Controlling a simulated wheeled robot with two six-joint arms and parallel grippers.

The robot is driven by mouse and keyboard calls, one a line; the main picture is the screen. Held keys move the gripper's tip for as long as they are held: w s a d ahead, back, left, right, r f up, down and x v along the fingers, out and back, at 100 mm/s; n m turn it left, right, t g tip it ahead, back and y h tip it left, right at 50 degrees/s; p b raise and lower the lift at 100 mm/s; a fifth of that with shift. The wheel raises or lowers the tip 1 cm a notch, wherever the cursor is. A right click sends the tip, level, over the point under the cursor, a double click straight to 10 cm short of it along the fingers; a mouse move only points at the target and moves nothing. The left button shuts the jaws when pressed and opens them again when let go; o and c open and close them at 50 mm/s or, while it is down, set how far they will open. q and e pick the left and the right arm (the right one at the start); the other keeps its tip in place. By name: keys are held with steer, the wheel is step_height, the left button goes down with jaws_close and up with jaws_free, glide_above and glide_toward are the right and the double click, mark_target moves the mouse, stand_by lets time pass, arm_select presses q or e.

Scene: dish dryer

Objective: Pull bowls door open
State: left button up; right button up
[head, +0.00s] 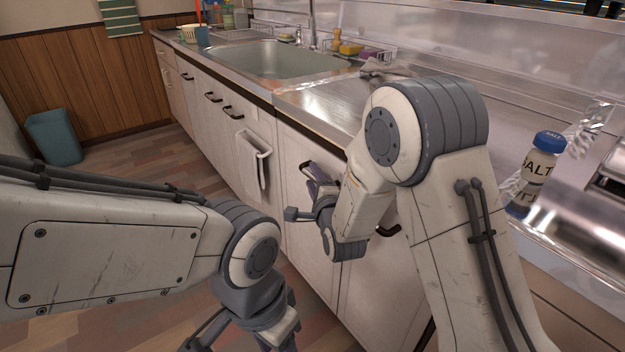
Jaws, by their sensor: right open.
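The white cabinet fronts run along under the counter, and their doors look shut. No label shows which is the bowls door. A pale door (296,235) lies behind my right gripper (302,194). That gripper is open, with its fingers spread close in front of the door; whether it touches is unclear. A dark handle (388,231) shows just right of my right wrist, partly hidden by the arm. My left gripper (242,340) hangs low at the bottom edge, away from the doors, its fingertips cut off by the frame.
A white towel (253,160) hangs on a cabinet front to the left. The counter above holds a sink (262,58), and a salt jar (536,172) stands at the right. A blue bin (54,137) stands by the far wall.

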steer(key=shift+w, duration=0.45)
steer(key=shift+a, duration=0.1)
jaws_close()
stand_by(1.0)
